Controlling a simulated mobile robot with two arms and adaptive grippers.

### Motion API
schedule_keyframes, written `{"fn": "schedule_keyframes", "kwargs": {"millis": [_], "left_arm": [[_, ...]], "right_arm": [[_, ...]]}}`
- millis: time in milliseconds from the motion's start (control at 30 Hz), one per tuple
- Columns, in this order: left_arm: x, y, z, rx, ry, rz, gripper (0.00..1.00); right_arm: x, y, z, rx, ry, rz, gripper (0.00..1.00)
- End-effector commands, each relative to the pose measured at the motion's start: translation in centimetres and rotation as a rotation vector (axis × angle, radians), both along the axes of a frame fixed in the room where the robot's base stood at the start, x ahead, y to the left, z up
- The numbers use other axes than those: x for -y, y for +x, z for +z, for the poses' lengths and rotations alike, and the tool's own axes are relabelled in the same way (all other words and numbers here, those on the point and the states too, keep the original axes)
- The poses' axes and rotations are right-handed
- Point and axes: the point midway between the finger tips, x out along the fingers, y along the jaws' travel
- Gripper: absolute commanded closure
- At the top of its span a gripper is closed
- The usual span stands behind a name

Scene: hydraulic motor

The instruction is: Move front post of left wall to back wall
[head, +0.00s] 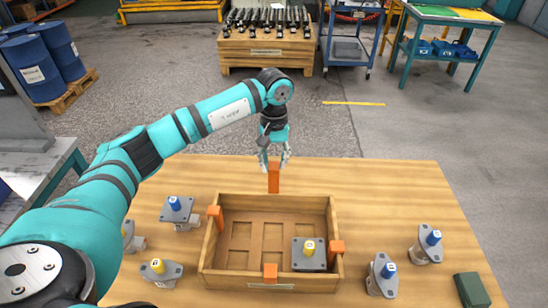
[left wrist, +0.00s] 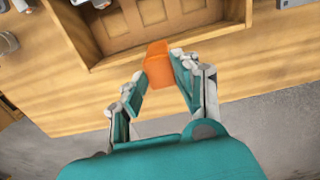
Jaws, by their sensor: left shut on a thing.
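A wooden crate (head: 211,260) stands on the table. My left gripper (head: 274,163) hangs over the crate's back wall (head: 245,197), its fingers pointing down and shut on an orange post (head: 274,180). The held post is upright at about the middle of the back wall; whether it is seated on it is unclear. The left wrist view shows this post (left wrist: 157,66) between the fingers (left wrist: 156,74), close to the crate's wall (left wrist: 120,55). Other orange posts sit on the left wall (head: 216,218), front wall (head: 270,272) and right wall (head: 337,247). My right gripper is out of view.
A motor with a yellow shaft (head: 309,255) lies in the crate's front right. Motors with blue shafts (head: 382,275) (head: 430,245) (head: 178,210) and yellow (head: 160,272) surround it. A dark green box (head: 471,289) is at right. The table behind the crate is clear.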

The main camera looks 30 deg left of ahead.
Motion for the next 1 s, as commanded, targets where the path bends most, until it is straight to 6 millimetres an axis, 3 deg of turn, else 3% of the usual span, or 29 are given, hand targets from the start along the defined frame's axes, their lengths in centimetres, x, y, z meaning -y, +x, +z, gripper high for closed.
{"fn": "schedule_keyframes", "kwargs": {"millis": [300,1000], "left_arm": [[0.0,0.0,-2.5,0.0,-0.001,0.001,1.0],[0.0,0.0,-7.5,0.0,-0.001,0.001,1.0]], "right_arm": [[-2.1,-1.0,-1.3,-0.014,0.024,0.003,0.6],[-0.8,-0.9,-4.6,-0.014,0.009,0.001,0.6]]}}
